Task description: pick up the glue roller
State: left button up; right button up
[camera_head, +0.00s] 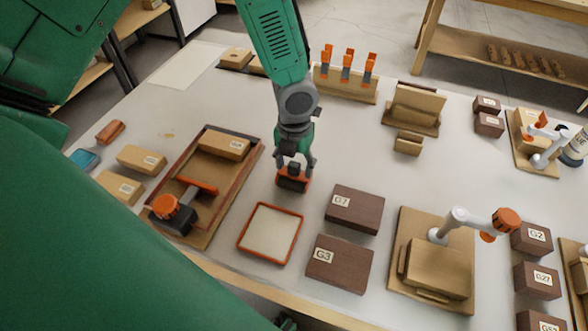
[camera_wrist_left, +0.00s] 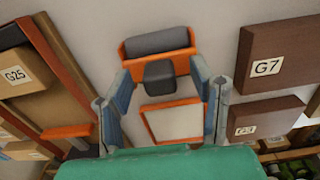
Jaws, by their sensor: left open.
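The glue roller (camera_head: 292,182) appears as an orange frame with a dark grey roller and a dark block on top, on the grey bench just behind the orange-rimmed tray. The roller also shows in the left wrist view (camera_wrist_left: 158,45), with its dark block between my finger pads. My left gripper (camera_head: 294,168) points down over the roller; its fingers (camera_wrist_left: 160,78) are apart on either side of the block. Whether the fingers touch it cannot be told. My right gripper is not in view.
The shallow orange-rimmed tray (camera_head: 270,234) lies in front of the roller. Dark blocks G7 (camera_head: 352,209) and G3 (camera_head: 339,264) lie to the right. A brown wooden tray (camera_head: 209,235) with an orange-handled tool stands left. A slotted rack (camera_head: 345,88) stands behind.

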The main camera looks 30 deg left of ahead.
aim_at(294, 164)
pick_arm(q)
jog(key=shift+d+f, duration=0.15)
jog(key=shift+f, duration=0.1)
jog(key=shift+d+r, duration=0.1)
jog(key=shift+a, duration=0.2)
jog(key=c, duration=1.1)
jog(key=shift+a, duration=0.25)
grip_shut()
jog(key=shift+d+r, duration=0.15)
jog(key=shift+r, duration=0.2)
notch_tip(294, 164, up, 8)
jog(key=shift+f+p, duration=0.1)
jog(key=shift+p, duration=0.4)
jog(key=shift+r, duration=0.7)
